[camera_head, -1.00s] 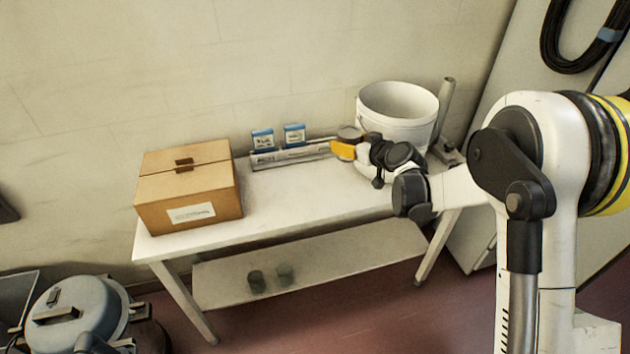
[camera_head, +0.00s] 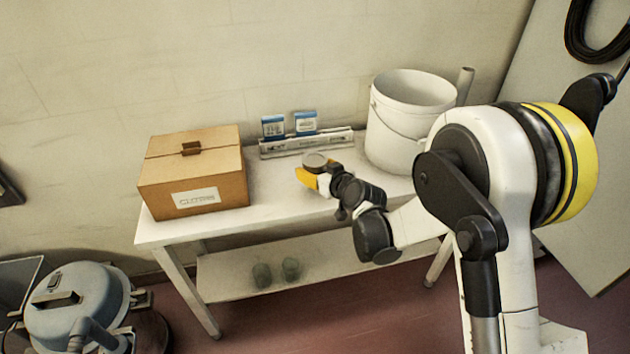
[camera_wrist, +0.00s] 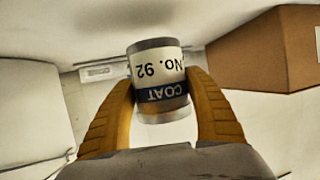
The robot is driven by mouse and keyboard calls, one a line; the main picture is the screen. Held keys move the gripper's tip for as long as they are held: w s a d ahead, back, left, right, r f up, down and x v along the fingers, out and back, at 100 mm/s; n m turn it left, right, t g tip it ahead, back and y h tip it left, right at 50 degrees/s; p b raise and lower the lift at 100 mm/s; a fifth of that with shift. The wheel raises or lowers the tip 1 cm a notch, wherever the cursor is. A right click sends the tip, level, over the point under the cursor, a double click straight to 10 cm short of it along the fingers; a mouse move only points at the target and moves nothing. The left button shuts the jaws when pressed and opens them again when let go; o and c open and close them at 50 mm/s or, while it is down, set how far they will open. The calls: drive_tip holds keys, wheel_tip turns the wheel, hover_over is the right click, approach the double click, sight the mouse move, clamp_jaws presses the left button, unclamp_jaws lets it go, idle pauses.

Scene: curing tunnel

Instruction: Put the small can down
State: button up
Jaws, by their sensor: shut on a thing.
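The small can (camera_wrist: 158,80) is a grey metal tin with a cream and dark blue label. In the wrist view its print reads upside down. My gripper (camera_wrist: 160,108) has its two yellow fingers shut on the can's sides. In the head view the can's round lid (camera_head: 315,160) shows at the yellow fingers of my gripper (camera_head: 311,175). It is over the white table (camera_head: 270,215), between the cardboard box and the bucket. I cannot tell how far the can's base is from the tabletop.
A cardboard box (camera_head: 193,180) stands on the table's left. A white bucket (camera_head: 400,120) stands at the right. A rail (camera_head: 305,144) with two blue-topped cards (camera_head: 273,125) lies along the wall. Two small cups (camera_head: 290,268) stand on the lower shelf. The table's front is clear.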

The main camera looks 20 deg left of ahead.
wheel_tip(320, 180, down, 4)
drive_tip(key=shift+r+b, duration=0.2)
drive_tip(key=shift+b, duration=0.6)
drive_tip(key=shift+r, duration=0.2)
drive_tip(key=shift+f, duration=0.1)
drive_tip(key=o, duration=1.4)
drive_tip(key=shift+f, duration=0.1)
